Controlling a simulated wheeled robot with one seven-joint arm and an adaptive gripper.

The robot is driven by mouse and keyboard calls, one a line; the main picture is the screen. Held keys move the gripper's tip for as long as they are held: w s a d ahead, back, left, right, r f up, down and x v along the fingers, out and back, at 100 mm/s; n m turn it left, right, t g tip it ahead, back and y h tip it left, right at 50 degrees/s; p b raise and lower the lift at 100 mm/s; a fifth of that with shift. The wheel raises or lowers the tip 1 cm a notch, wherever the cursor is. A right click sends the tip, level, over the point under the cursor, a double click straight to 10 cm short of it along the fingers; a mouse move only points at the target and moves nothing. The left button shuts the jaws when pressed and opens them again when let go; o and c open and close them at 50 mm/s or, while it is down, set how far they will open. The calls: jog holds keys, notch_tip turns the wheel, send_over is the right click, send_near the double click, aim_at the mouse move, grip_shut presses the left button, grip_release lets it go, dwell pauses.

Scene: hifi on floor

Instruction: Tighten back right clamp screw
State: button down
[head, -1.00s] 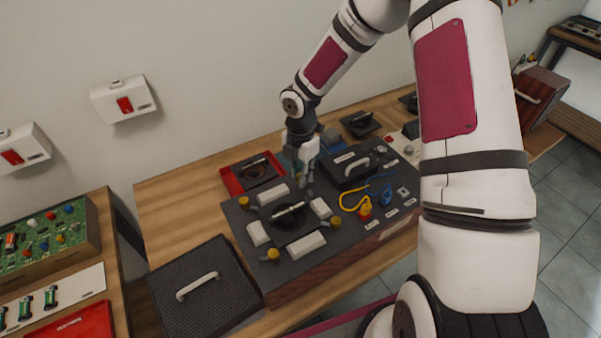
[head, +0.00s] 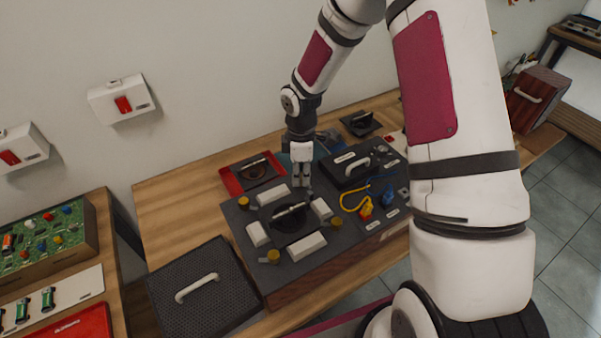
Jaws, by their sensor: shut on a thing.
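The hi-fi unit (head: 300,270) lies on the bench with a dark top. A dark square driver plate (head: 293,224) with a thin light handle sits on it, with white blocks around it. Yellow clamp screws show at the back left (head: 243,202), the front left (head: 273,256) and the front right (head: 336,222). My gripper (head: 304,187) points down at the back right corner of this group. Its fingers are shut on the back right clamp screw, which they hide almost wholly.
A black box with a handle (head: 352,167) and yellow and blue cables (head: 364,203) are close to the right of my gripper. A red tray (head: 229,182) lies behind left. A black mesh cover (head: 205,295) lies front left.

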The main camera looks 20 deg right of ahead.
aim_at(301, 176)
jog(key=m, duration=1.2)
jog(key=shift+b, duration=0.4)
jog(key=shift+m, duration=0.4)
jog(key=c, duration=1.7)
grip_release()
jog(key=shift+r, duration=0.1)
notch_tip(301, 176, up, 12)
jog(key=shift+f, duration=0.1)
